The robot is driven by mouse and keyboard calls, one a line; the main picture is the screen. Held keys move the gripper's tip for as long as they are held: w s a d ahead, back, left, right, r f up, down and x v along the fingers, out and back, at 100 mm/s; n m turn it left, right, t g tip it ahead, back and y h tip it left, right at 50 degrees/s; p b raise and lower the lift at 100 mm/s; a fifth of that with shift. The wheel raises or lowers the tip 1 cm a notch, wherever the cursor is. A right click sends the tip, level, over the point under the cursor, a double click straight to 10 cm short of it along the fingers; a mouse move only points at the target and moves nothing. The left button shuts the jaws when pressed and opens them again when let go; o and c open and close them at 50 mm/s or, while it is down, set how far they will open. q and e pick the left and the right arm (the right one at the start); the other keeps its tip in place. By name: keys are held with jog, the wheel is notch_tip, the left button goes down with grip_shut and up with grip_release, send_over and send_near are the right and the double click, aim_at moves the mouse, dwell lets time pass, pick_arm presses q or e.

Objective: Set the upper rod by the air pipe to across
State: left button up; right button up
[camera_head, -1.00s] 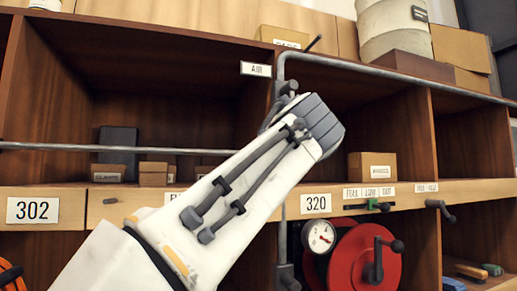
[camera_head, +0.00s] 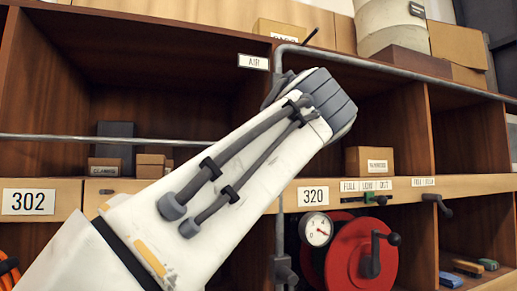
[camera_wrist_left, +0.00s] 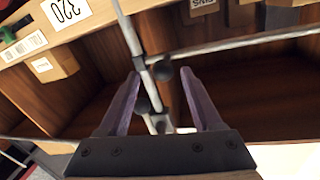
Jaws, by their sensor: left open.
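The AIR label (camera_head: 253,61) sits at the top edge of the shelving, beside the grey air pipe (camera_head: 278,62), which bends from the shelf top and runs down. My left arm crosses the pipe in the head view and hides its middle part; the gripper's fingers are hidden there. In the left wrist view my left gripper (camera_wrist_left: 161,73) is open, with a purple finger on each side of the pipe (camera_wrist_left: 130,35). Dark knobbed fittings (camera_wrist_left: 162,70) show between the fingers; I cannot tell clearly which is the upper rod or how it is turned. My right gripper is not in view.
A thin horizontal rail (camera_head: 60,138) crosses the shelf openings. Small boxes (camera_head: 370,160) stand inside. Below are a dial gauge (camera_head: 316,229), a red reel with a crank (camera_head: 350,255) and a dark fitting on the pipe (camera_head: 285,272).

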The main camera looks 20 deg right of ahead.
pick_arm(q)
jog(key=s+a+b, duration=0.1)
jog(key=s, duration=0.6)
jog(key=shift+s+b, duration=0.15)
jog(key=shift+b, duration=0.25)
